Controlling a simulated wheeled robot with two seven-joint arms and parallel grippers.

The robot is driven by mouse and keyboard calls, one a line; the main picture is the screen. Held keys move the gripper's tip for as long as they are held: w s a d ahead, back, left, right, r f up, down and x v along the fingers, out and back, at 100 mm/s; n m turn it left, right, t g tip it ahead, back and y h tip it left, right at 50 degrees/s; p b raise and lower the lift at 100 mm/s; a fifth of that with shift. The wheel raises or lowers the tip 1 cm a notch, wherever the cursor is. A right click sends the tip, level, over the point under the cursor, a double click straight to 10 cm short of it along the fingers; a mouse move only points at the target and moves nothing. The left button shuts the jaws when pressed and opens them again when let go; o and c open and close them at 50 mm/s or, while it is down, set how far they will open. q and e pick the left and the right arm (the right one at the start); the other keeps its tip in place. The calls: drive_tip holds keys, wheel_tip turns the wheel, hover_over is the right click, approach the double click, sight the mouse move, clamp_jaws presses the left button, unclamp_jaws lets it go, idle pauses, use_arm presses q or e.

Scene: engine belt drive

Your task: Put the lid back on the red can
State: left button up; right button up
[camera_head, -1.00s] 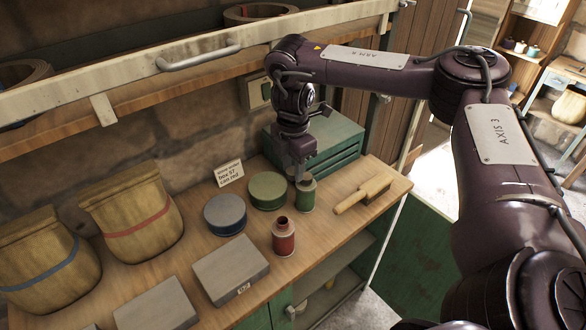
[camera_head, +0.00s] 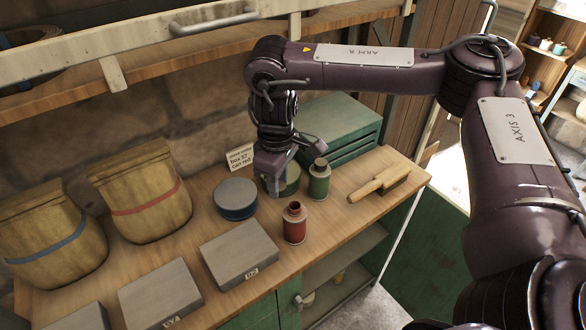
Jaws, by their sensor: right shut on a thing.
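The red can (camera_head: 294,224) stands upright on the bench with its neck open and no lid on it. My right gripper (camera_head: 274,188) points down behind and a little left of the red can, above the bench and apart from the can. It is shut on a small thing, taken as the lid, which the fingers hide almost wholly. A green can (camera_head: 319,182) with a grey cap stands to the right of the gripper. My left gripper is not in view.
A round blue tin (camera_head: 235,198) stands left of the gripper, and a round green tin (camera_head: 290,182) is partly hidden behind it. A grey box (camera_head: 239,252) lies left of the red can. A green drawer box (camera_head: 340,132) stands behind.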

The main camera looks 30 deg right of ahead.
drive_tip(key=shift+s+a+f+m+b, duration=0.3)
drive_tip(key=shift+s+a+m, duration=0.35)
drive_tip(key=shift+m, duration=0.5)
drive_tip(key=shift+s+a+f+m+b, duration=0.25)
drive_tip(key=shift+s+a+m, duration=0.15)
drive_tip(key=shift+a+m, duration=0.65)
drive_tip(key=shift+s+a+f+m+b, duration=0.3)
drive_tip(key=shift+s+a+m, duration=0.25)
drive_tip(key=shift+m, duration=0.75)
